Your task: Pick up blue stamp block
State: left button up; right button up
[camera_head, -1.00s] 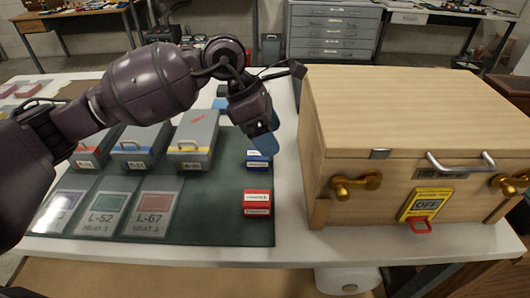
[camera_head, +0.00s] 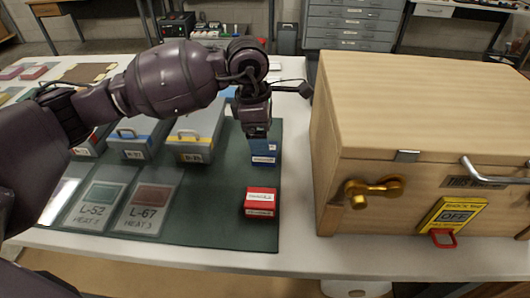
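The blue stamp block (camera_head: 263,157) stands on the dark green mat (camera_head: 232,222), near its right edge, with a white label on its front. My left gripper (camera_head: 257,134) points down directly over the block, at its top. The fingers hide the top of the block, and I cannot tell whether they touch or grip it. A red stamp block (camera_head: 260,203) with a white label sits nearer the front on the same mat. My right gripper is not in view.
A large wooden case (camera_head: 425,130) with brass latches stands close on the right. Grey boxes with handles (camera_head: 196,134) stand left of the gripper. Cards marked L-52 (camera_head: 97,203) and L-67 (camera_head: 147,208) lie in front of them.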

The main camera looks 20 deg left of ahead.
pick_arm(q)
jog(key=f, duration=0.3)
jog(key=shift+s+d+f+b, duration=0.1)
jog(key=shift+d+f+b, duration=0.2)
jog(key=shift+f, duration=0.55)
jog(key=shift+r, duration=0.1)
jog(key=c, duration=0.7)
jog(key=shift+c, duration=1.7)
notch_tip(320, 180, up, 20)
jog(key=p, duration=0.2)
jog(key=shift+p, duration=0.35)
